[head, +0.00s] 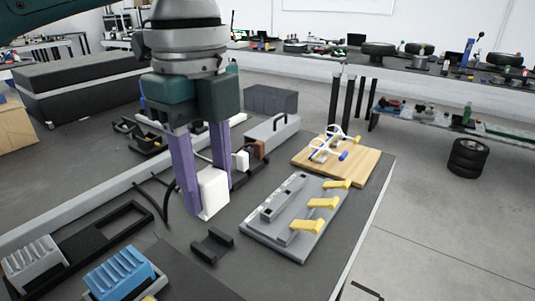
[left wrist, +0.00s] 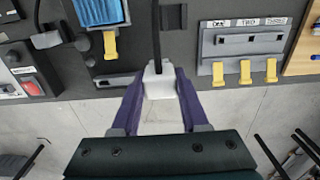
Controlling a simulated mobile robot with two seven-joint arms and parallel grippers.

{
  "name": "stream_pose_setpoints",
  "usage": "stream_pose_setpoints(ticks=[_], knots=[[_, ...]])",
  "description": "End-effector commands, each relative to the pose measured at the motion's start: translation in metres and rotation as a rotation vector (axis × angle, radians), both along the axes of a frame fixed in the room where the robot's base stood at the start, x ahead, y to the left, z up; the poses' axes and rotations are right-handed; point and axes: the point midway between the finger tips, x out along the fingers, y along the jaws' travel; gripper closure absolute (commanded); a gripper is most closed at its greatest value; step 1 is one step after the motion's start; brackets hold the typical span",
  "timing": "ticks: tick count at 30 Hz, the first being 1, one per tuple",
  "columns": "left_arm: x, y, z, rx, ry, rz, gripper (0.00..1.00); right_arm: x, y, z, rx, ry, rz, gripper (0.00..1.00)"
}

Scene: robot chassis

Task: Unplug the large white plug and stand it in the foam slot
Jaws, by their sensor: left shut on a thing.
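The large white plug (head: 214,192) is a blocky white piece held between the purple fingers of my left gripper (head: 205,200). The left wrist view also shows the plug (left wrist: 158,84), with a black cable running up from it. It appears to be held above the dark table, clear of any socket. A small black block with a notch (head: 212,244), likely the foam slot, lies on the table in front of the plug and apart from it. My right gripper is not in view.
A grey panel (head: 258,232) with yellow levers (head: 306,225) stands right of the black block. A wooden board (head: 368,168) lies behind it. A blue ribbed block (head: 122,272) and a grey ribbed block (head: 33,262) are at the front left. Black cables curve left of the gripper.

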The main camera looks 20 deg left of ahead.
Motion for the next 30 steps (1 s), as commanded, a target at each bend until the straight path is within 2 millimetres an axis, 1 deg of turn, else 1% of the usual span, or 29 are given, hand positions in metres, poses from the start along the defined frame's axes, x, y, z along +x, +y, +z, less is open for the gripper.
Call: stream_pose_setpoints(ticks=[1,14,18,23,30], knots=[[0.004,0.002,-0.007,0.0,-0.001,0.001,1.0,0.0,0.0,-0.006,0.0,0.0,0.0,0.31],[0.032,0.022,-0.039,0.0,-0.001,0.001,1.0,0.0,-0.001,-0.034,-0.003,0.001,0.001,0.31],[0.041,0.029,-0.051,-0.002,-0.002,0.002,1.0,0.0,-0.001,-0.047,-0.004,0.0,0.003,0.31],[0.048,0.034,-0.057,-0.001,-0.002,0.001,1.0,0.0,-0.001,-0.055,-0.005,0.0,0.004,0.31],[0.05,0.035,-0.056,0.0,-0.001,-0.001,1.0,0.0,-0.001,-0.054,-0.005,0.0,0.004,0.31]])
